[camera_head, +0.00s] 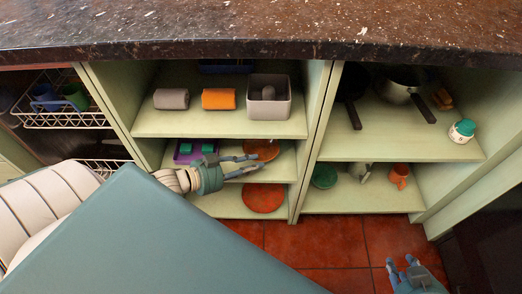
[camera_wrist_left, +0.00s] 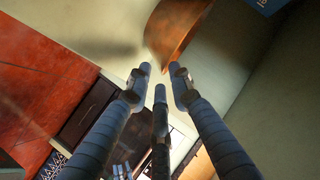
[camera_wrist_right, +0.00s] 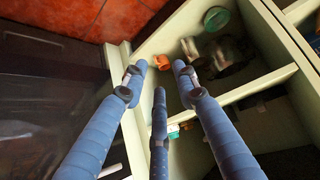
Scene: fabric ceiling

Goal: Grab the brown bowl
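The brown bowl (camera_head: 262,149) sits on the middle shelf of the left cabinet section, near its right side. It also shows close ahead in the left wrist view (camera_wrist_left: 180,28). My left gripper (camera_head: 258,165) reaches into that shelf with its fingertips just short of the bowl. Its fingers (camera_wrist_left: 161,78) are apart, with nothing between them. My right gripper (camera_head: 400,262) is low at the front right, above the floor and away from the shelves. Its fingers (camera_wrist_right: 158,72) are spread and empty.
A purple tray (camera_head: 183,158) with green items lies left of my left gripper. A red-orange round dish (camera_head: 263,198) lies on the shelf below. The shelf above (camera_head: 220,123) and the cabinet divider (camera_head: 309,150) bound the space. An orange mug (camera_head: 399,176) stands at right.

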